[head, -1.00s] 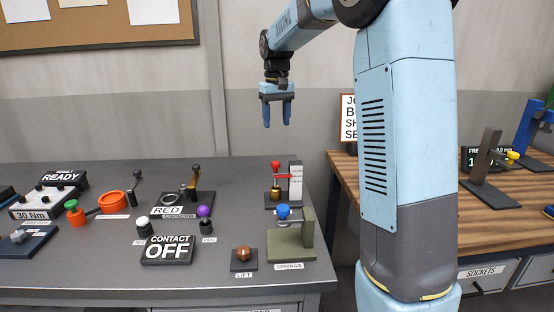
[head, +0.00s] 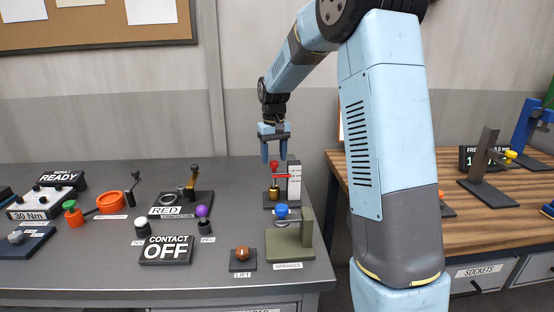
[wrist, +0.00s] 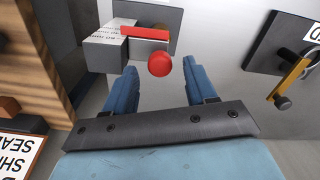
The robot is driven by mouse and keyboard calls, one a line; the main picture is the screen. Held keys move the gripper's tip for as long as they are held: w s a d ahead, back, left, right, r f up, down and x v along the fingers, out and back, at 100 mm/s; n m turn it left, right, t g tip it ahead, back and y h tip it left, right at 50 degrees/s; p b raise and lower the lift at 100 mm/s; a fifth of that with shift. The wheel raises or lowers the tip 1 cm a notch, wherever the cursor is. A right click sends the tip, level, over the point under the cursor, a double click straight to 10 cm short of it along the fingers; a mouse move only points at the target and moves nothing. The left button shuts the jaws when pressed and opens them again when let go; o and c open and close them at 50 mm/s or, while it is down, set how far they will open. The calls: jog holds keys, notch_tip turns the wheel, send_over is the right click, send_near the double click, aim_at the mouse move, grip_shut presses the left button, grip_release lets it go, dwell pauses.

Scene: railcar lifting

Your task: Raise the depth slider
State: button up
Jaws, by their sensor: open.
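The slider has a red ball knob (head: 274,164), a red bar (head: 280,176) and a grey post with a white scale face (head: 294,182). It stands at the back right of the grey table. In the wrist view the red knob (wrist: 159,65) shows between and just beyond the fingertips, with the red bar (wrist: 145,33) behind it. My gripper (head: 274,158) is open and empty, pointing down just above the knob. Its two blue fingers also show in the wrist view (wrist: 162,82), apart on either side. I cannot tell whether a finger touches the knob.
A blue knob on the SPRINGS stand (head: 290,245) is in front of the slider, with the LIFT knob (head: 242,255) to its left. A dark-based RED fixture (head: 185,203) stands further left. A wooden bench (head: 470,225) is at the right.

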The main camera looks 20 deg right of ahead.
jog(key=shift+f, duration=0.9)
grip_shut()
